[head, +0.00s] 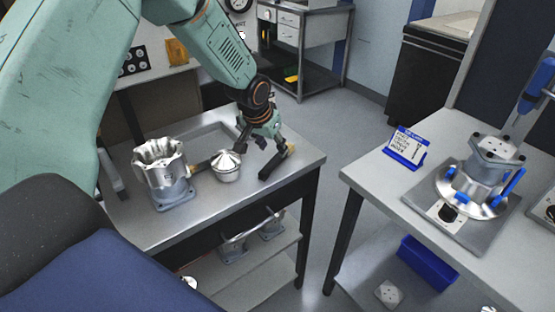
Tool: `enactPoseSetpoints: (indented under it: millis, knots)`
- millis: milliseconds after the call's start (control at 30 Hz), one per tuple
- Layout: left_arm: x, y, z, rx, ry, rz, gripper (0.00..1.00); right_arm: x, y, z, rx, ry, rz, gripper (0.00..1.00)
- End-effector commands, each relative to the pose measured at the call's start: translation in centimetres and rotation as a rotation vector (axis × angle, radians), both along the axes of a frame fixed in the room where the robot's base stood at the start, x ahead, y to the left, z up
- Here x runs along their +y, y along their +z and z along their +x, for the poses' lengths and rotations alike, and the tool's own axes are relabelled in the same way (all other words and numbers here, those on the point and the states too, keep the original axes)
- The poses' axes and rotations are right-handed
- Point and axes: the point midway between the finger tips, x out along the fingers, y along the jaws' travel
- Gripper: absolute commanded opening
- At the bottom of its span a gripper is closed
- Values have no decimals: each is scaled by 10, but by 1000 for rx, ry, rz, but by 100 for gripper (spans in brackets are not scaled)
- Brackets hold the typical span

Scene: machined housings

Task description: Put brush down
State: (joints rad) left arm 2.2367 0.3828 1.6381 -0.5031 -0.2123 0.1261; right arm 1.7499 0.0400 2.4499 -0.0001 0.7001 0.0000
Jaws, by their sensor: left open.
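My left gripper (264,140) is open above the near-left metal workbench (235,212), its fingers pointing down. A dark, narrow piece with a tan end, which looks like the brush (273,166), lies on the bench top just below the right finger. I cannot tell whether that finger touches it. A silver cone-topped metal part (227,168) stands left of the gripper. A grey machined housing with a scalloped open top (162,172) stands further left. A brownish strip between these two is partly hidden. My right gripper is not in view.
On the right bench (375,178), a blue-framed sign (406,147) stands near a flanged housing with blue clamps (477,185). A floor gap separates the benches. More housings (233,248) sit on the left bench's lower shelf, and a blue bin (428,264) is under the right bench.

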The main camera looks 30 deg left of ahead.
Motion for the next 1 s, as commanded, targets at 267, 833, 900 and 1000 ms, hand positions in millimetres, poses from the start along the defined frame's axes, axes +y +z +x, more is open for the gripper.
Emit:
enactPoseSetpoints:
  millis: [267, 833, 900, 1000]
  knots:
    - [-5, -35, 13, 1, -1, 2, 47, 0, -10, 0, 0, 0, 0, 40]
    - [-5, -40, 16, 0, -1, 0, 47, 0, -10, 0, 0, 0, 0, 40]
    - [-5, -41, 16, 0, -1, 0, 47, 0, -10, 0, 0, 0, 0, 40]
    - [-5, -42, 16, 0, -1, 0, 47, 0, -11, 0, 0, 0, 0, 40]
